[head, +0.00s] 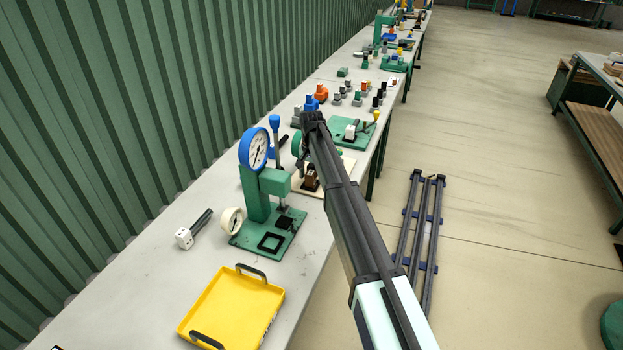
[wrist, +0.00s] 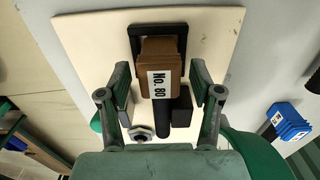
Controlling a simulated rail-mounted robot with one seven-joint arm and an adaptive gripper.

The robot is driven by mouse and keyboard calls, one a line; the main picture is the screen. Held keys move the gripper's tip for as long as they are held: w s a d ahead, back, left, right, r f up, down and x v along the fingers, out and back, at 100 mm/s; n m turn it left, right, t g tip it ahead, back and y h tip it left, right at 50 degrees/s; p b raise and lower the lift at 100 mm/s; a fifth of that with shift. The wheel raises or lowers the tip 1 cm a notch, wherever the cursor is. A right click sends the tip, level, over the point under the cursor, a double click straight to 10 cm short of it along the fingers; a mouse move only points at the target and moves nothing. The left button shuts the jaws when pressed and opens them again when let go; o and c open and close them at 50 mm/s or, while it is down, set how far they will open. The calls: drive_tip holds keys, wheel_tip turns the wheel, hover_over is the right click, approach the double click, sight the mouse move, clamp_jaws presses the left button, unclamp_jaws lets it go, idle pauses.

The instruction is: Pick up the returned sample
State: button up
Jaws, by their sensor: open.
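A brown block with a white label reading "No. 80" (wrist: 160,72) shows in the wrist view, in front of a black square frame on a cream board (wrist: 95,45). In the head view the brown block (head: 310,178) is partly behind my arm. No marking names it as the returned sample. My gripper (wrist: 161,88) is open, with one finger on each side of the block and visible gaps between. I cannot tell how far the fingertips are from it in depth. In the head view my gripper is mostly hidden.
A green press with a blue-rimmed dial (head: 257,150) stands beside the board. A yellow tray (head: 235,308), a white tape roll (head: 231,221) and a black-handled tool (head: 193,230) lie nearer. A dark rod and a hex nut (wrist: 140,134) are close to my fingers.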

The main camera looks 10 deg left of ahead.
drive_tip(key=shift+f, duration=0.15)
clamp_jaws()
